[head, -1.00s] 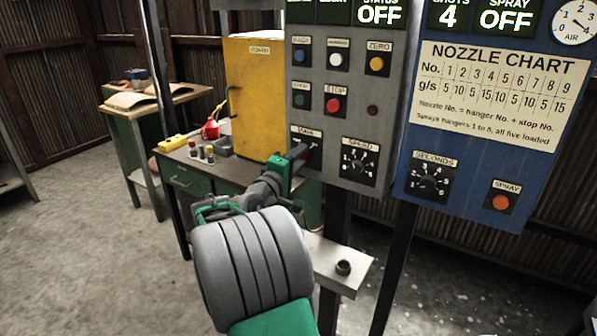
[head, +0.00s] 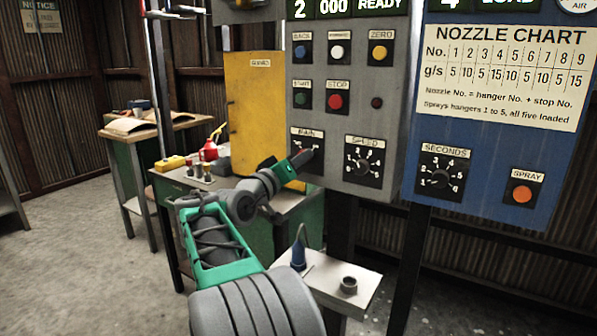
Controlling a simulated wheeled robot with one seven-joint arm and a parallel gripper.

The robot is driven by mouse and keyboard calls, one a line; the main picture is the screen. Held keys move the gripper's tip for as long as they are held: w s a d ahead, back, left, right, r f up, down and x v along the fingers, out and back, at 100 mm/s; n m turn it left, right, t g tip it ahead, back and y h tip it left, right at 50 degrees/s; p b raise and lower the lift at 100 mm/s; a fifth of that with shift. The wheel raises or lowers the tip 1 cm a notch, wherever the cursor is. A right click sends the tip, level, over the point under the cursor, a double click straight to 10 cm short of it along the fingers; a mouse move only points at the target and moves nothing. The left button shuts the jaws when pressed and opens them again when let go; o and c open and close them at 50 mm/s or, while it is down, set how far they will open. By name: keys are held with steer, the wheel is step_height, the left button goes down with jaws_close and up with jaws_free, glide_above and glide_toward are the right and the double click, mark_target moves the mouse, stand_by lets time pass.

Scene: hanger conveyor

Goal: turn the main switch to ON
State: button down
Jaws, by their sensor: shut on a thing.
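The main switch (head: 318,146) is on a black plate under the MAIN label, at the lower left of the grey panel (head: 347,92). My gripper (head: 303,157) is at this switch from the left and shut on its knob. The fingers cover much of the knob, so its exact pointer position is hard to see. The display strip (head: 350,7) atop the grey panel is lit with 2, 000 and READY. The blue panel's display (head: 485,4) reads 4 and LOAD.
The SPEED dial (head: 364,163) sits just right of the switch, with several push buttons above. A yellow guard (head: 253,105) stands behind on the left.

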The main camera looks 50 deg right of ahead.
steer(key=shift+r+m, duration=0.15)
steer(key=shift+m, duration=0.25)
steer(key=c, duration=1)
jaws_free()
steer(key=shift+c, duration=0.2)
steer(key=a, duration=0.7)
steer(key=shift+s+a+f, duration=0.35)
steer(key=shift+f, duration=0.1)
